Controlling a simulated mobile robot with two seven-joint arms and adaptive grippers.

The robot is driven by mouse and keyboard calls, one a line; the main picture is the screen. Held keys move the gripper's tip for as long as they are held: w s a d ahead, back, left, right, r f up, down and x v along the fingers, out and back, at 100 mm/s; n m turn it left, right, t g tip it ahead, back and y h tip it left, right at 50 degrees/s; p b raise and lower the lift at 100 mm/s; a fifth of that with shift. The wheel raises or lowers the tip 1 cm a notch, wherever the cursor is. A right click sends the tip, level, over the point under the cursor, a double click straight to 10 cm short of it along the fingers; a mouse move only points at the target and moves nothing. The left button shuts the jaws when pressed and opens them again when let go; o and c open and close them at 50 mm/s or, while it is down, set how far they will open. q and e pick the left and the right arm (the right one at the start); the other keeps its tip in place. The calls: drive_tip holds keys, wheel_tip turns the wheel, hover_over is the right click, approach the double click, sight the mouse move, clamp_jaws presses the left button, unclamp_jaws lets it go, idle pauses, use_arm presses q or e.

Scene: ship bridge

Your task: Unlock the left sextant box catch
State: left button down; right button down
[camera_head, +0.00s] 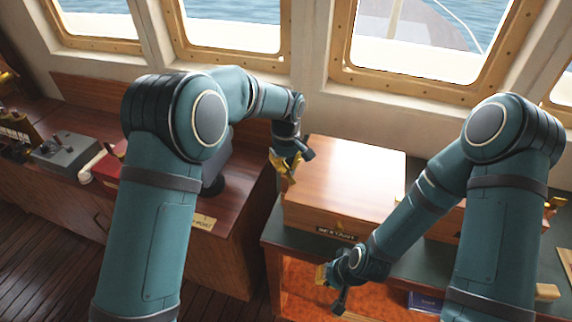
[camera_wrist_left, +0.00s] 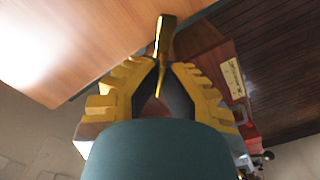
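The sextant box (camera_head: 350,178) is a closed, light wooden box with a dark nameplate (camera_head: 336,234) on its front. My left gripper (camera_head: 287,168) is at the box's left side, near its back corner. In the left wrist view, the brass left catch (camera_wrist_left: 164,38) stands beside the box edge, and its narrow end lies between the yellow fingertips. The fingers are drawn together on it. In the head view I cannot separate the catch from the gold fingers. My right gripper (camera_head: 334,283) is low in front of the box; its opening is unclear.
The box stands on a dark green-topped cabinet (camera_head: 285,240) with an orange-lit opening below. A wooden console (camera_head: 225,235) stands to the left, across a narrow gap. Another wooden box (camera_head: 445,222) is partly hidden behind my right arm. Windows line the back wall.

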sight(286, 165)
use_arm(q)
drive_tip(key=m, duration=0.4)
drive_tip(key=shift+m, duration=0.4)
drive_tip(key=m, duration=0.4)
drive_tip(key=shift+s+m, duration=0.1)
drive_tip(key=shift+m, duration=0.2)
drive_tip(key=shift+f, duration=0.1)
drive_tip(key=c, duration=1.2)
unclamp_jaws()
drive_tip(key=shift+o, duration=0.3)
wheel_tip(286, 165, up, 12)
